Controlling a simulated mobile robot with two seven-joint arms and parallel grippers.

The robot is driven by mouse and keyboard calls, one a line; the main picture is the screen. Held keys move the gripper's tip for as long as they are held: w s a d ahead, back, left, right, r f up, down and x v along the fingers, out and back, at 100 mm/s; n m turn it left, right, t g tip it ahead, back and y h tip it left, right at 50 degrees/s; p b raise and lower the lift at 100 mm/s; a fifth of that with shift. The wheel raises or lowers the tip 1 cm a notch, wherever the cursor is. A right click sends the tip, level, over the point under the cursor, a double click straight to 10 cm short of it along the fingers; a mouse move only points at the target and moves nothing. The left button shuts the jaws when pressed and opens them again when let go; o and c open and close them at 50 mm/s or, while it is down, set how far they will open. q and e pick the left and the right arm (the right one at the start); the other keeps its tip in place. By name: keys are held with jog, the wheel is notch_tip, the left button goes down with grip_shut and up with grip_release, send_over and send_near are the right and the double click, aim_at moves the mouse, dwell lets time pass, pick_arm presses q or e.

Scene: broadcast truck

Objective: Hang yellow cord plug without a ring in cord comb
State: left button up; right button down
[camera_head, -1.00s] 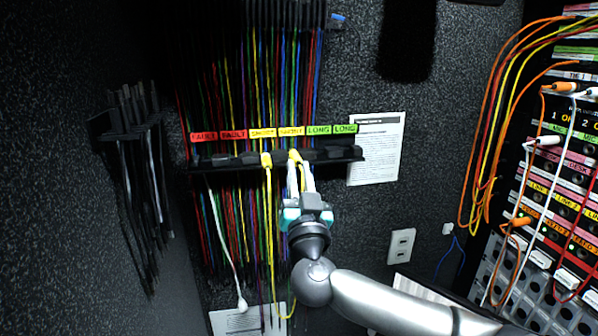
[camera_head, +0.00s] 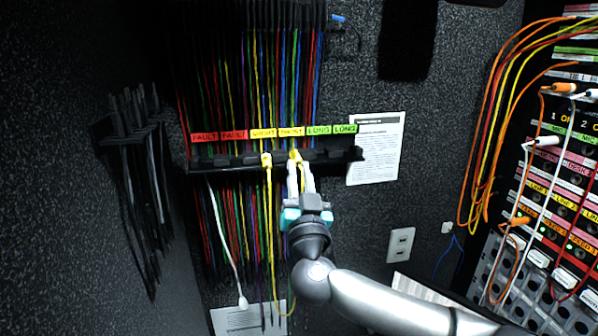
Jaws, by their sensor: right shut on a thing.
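The black cord comb (camera_head: 224,165) runs across the back wall under red FAULT, yellow SHORT and green LONG labels. My right gripper (camera_head: 298,168) is at the comb under the second SHORT label, shut on a yellow plug (camera_head: 295,155) that shows just above its fingertips. The plug is at the slot; I cannot tell whether it rests in it. A yellow cord (camera_head: 269,220) hangs from the neighbouring SHORT slot and loops at the bottom toward my gripper. Whether either end has a ring is too small to tell. My left gripper is out of view.
Many coloured cords (camera_head: 230,225) hang behind and below the comb. A white cord (camera_head: 225,245) hangs at its left. Another rack with dark cords (camera_head: 135,135) is on the left wall. A patch panel with orange and white cords (camera_head: 545,190) stands at right.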

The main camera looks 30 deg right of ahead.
jog(key=shift+f, duration=0.15)
dwell(0.4)
grip_release()
dwell(0.7)
jog(key=shift+s, duration=0.1)
dwell(0.4)
jog(key=shift+s+a, duration=0.2)
jog(key=shift+s, duration=0.45)
jog(key=shift+s+a, duration=0.15)
jog(key=shift+s, duration=0.5)
jog(key=shift+s, duration=0.1)
jog(key=s, duration=0.2)
jog(key=s+a, duration=0.1)
jog(key=s, duration=0.1)
jog(key=shift+s+a, duration=0.1)
jog(key=shift+s, duration=0.3)
jog(key=shift+f, duration=0.1)
